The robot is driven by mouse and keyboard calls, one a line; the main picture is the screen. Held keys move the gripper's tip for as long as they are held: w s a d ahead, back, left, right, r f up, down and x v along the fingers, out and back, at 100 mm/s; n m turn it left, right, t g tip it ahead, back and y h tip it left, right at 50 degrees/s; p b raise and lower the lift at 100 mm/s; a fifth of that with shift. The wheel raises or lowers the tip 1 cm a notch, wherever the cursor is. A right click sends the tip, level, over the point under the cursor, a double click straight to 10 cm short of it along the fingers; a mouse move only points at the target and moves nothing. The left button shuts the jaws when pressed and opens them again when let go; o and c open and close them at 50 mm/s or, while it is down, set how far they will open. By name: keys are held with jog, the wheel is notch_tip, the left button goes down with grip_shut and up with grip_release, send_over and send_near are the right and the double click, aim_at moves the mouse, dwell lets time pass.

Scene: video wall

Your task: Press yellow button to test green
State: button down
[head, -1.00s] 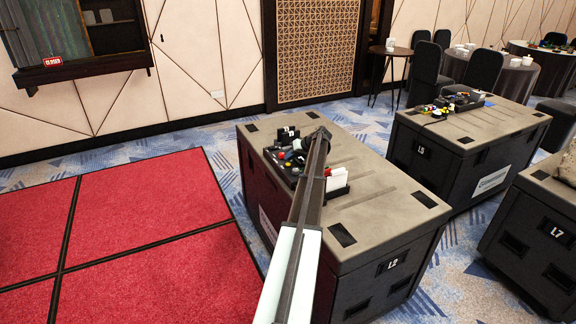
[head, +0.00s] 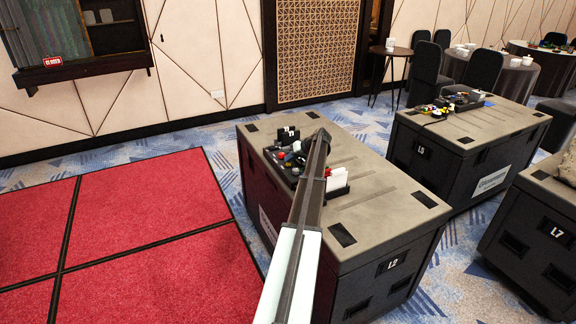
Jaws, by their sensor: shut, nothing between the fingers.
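A dark control panel (head: 283,165) with small coloured buttons lies on top of the black case labelled L2 (head: 372,215). A small yellowish spot (head: 289,156) shows among red and pale ones, too small to tell clearly as the yellow button. I cannot make out a green light. My arm reaches forward over the case and covers the panel's right part. My gripper is hidden behind the arm, so its fingers and any contact with the panel do not show.
A small holder with white cards (head: 337,183) stands right of my arm on the same case. Cases labelled L5 (head: 470,160), with coloured items on top, and L7 (head: 545,235) stand to the right. Red carpet (head: 140,230) lies open at the left.

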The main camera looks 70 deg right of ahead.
aim_at(290, 164)
jog(key=shift+f, duration=0.4)
dwell(0.4)
jog(key=shift+r, duration=0.85)
jog(key=shift+r, duration=0.1)
jog(key=shift+r, duration=2.45)
